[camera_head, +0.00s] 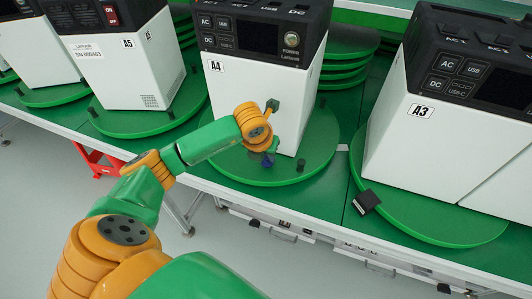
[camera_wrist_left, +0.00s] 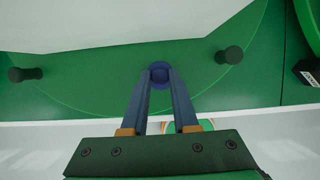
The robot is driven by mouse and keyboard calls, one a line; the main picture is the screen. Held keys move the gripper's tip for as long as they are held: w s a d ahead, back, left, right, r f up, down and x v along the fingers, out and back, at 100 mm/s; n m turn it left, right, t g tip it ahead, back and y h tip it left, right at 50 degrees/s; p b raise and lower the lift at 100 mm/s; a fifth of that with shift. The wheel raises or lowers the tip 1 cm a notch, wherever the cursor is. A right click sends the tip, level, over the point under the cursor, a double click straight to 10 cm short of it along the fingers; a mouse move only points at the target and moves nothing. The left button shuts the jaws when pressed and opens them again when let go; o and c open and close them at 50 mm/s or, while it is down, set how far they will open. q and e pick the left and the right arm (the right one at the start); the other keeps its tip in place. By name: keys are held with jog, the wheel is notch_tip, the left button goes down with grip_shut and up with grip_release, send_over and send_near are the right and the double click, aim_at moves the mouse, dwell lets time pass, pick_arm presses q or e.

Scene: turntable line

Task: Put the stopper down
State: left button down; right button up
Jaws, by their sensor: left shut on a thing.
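My left gripper (camera_head: 266,159) reaches over the front part of the green turntable (camera_head: 235,165) under the power station marked A4 (camera_head: 235,105). In the left wrist view its two fingers (camera_wrist_left: 160,80) are shut on a small round blue stopper (camera_wrist_left: 160,70). The stopper (camera_head: 267,163) is low near the green plate; I cannot tell whether it touches. Two dark pegs stand on the plate in the wrist view, one at left (camera_wrist_left: 25,74) and one at right (camera_wrist_left: 230,54). The right peg (camera_head: 301,165) also shows in the head view. My right gripper is not in view.
Power station A5 (camera_head: 130,75) stands on a turntable at left, and A3 (camera_head: 440,130) on one at right. A small black block (camera_head: 366,201) sits at the right turntable's edge. Stacked green discs (camera_head: 345,65) are behind.

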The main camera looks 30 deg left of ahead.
pick_arm(q)
jog(key=shift+c, duration=1.9)
grip_release()
jog(key=shift+f, duration=0.15)
jog(key=v, duration=1.2)
